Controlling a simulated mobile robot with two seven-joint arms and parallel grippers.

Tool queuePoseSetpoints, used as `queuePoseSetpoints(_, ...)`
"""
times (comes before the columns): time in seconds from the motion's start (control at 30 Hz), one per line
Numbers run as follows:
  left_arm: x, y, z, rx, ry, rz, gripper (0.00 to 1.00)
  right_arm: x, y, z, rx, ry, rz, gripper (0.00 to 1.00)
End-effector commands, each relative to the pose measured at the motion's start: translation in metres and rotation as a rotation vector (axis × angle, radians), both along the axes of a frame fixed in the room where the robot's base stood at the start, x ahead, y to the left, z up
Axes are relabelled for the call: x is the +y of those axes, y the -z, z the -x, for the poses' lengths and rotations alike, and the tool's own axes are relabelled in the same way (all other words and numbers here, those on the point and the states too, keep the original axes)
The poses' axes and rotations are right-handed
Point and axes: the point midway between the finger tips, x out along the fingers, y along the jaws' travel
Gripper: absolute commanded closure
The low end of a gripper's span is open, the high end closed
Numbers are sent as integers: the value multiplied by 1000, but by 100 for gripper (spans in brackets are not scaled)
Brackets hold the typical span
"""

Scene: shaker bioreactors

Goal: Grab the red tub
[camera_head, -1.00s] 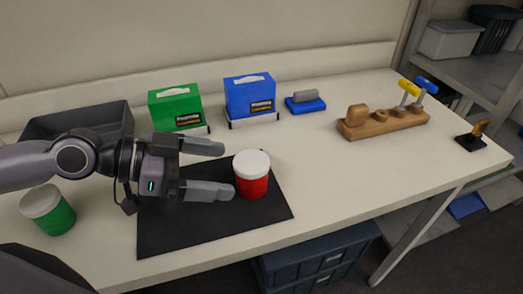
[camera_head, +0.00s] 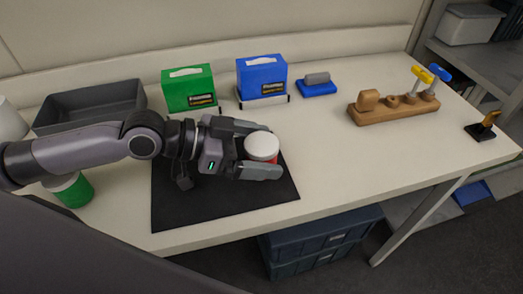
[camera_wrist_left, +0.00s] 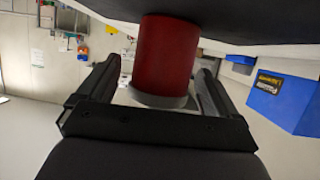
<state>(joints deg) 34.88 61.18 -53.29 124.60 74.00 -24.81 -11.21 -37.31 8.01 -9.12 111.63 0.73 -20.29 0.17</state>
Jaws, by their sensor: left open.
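The red tub (camera_head: 262,148) with a white lid stands on the black mat (camera_head: 180,210). My left gripper (camera_head: 262,151) is open, with one finger on the far side of the tub and one on the near side. The near finger hides the lower part of the tub. In the left wrist view the red tub (camera_wrist_left: 165,55) sits between the two spread fingers (camera_wrist_left: 158,88), with its lid toward the bottom of that picture. I cannot tell whether either finger touches it. My right gripper is not in view.
A green tub (camera_head: 75,190) with a white lid is below my left forearm. A green box (camera_head: 188,88) and a blue box (camera_head: 262,78) stand behind the mat. A grey tray (camera_head: 90,103) is at the left. A wooden tool block (camera_head: 395,108) is at the right.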

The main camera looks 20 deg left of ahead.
Motion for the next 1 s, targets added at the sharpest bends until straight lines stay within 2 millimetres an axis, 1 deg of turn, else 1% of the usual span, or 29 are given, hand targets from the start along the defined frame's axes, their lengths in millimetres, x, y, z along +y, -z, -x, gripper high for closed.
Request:
queuePoseSetpoints(0.1,-5,2,-2,1,0,0,7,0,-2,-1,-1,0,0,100)
queuePoseSetpoints(0.33,-5,3,-3,0,-1,-1,7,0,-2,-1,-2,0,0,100)
queuePoseSetpoints(0.37,-5,2,-3,0,-1,-1,10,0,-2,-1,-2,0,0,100)
queuePoseSetpoints(0.4,-5,2,-3,0,-1,-1,23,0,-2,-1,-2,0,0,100)
queuePoseSetpoints(0.47,-5,2,-3,0,-1,0,43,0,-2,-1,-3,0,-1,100)
queuePoseSetpoints(0.5,-5,2,-3,0,-1,0,56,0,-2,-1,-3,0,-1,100)
queuePoseSetpoints(0.53,-5,2,-3,0,-1,0,65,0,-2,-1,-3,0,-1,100)
queuePoseSetpoints(0.87,-5,0,-3,-2,-1,0,65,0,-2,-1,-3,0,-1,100)
queuePoseSetpoints(1.0,-5,-10,-3,-4,0,1,65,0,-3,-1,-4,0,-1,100)
